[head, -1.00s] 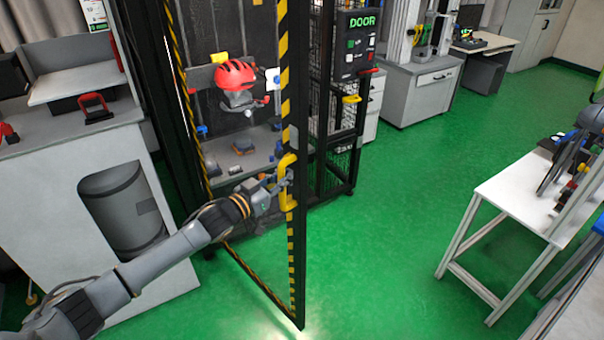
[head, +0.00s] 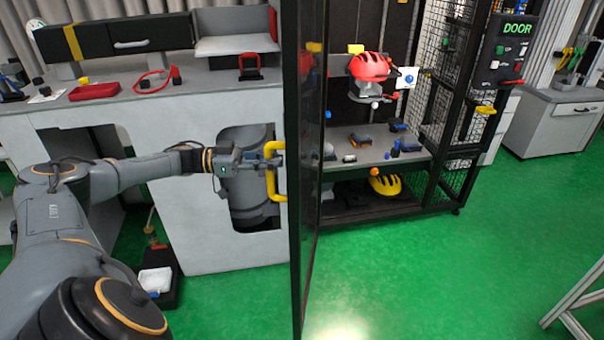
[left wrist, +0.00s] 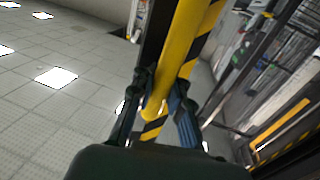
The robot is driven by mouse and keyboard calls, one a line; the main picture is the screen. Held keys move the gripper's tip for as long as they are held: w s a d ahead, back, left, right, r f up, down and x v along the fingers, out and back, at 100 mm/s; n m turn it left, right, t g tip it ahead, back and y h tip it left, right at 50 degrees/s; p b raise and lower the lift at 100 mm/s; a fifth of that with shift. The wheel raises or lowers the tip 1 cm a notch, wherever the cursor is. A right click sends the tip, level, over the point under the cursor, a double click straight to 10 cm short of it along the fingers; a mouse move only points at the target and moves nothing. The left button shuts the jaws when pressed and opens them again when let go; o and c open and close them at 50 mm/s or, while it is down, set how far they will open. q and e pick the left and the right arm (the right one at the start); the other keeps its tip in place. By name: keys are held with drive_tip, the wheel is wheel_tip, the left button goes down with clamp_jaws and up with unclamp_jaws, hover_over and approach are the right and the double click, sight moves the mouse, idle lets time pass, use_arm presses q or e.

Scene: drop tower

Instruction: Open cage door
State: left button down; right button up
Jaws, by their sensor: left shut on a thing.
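The cage door (head: 298,250) stands swung out from the drop tower cage (head: 440,110) and shows nearly edge-on in the head view. Its yellow handle (head: 269,186) is on the side facing my left arm. My left gripper (head: 272,160) is shut on this handle. In the left wrist view the fingers (left wrist: 158,110) lie on both sides of the yellow handle (left wrist: 184,50), with black-and-yellow striping behind it. Through the opening, a red helmet (head: 370,66) sits on a headform above the cage shelf (head: 350,160). My right gripper does not show.
A grey workbench (head: 180,235) stands behind my left arm. A grey bin (head: 245,205) is in its recess. A DOOR control panel (head: 512,50) is on the cage's right. A white table's legs (head: 575,310) show at lower right. Green floor (head: 420,270) is clear right of the door.

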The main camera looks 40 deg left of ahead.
use_arm(q)
drive_tip(key=shift+w+a+b+v, duration=0.15)
drive_tip(key=shift+b+v, duration=0.1)
drive_tip(key=shift+v, duration=0.75)
drive_tip(key=shift+w+a+b+v, duration=0.15)
drive_tip(key=shift+w+b+v, duration=0.1)
drive_tip(key=shift+v, duration=0.75)
drive_tip(key=shift+f, duration=0.15)
drive_tip(key=c, duration=1.3)
unclamp_jaws()
drive_tip(key=shift+s, duration=0.2)
drive_tip(key=v, duration=1.2)
